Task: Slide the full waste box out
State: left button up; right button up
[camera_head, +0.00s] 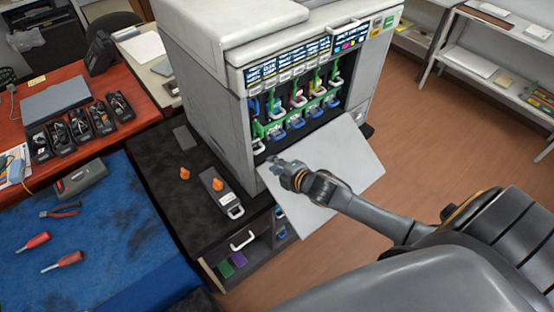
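The printer (203,85) stands with its front door (345,165) folded down, showing a row of slots with coloured latches. A white handle (258,146) shows at the lower left of the opening. It may belong to the waste box, whose body I cannot make out. My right gripper (270,161) is just in front of and below this handle, over the inner edge of the door. Its fingers are small and dark, so I cannot tell if they are open or touching anything. My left gripper is not in view.
A grey box (224,199) with a white handle and orange cap lies on the black cabinet top (190,222), near a loose orange cap (185,174). Tools lie on the blue mat (110,250) at left. The floor (420,150) right of the door is clear.

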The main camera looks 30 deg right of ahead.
aim_at(260, 151)
jog(key=shift+w+d+n, duration=0.55)
jog(key=shift+w+n, duration=0.05)
jog(key=shift+w, duration=0.1)
jog(key=b+x, duration=0.6)
jog(key=x, duration=0.1)
jog(key=shift+w, duration=0.3)
jog(key=shift+b+x, duration=0.65)
jog(key=shift+x, duration=0.35)
jog(key=shift+a+r, duration=0.1)
jog(key=shift+r, duration=0.05)
grip_shut()
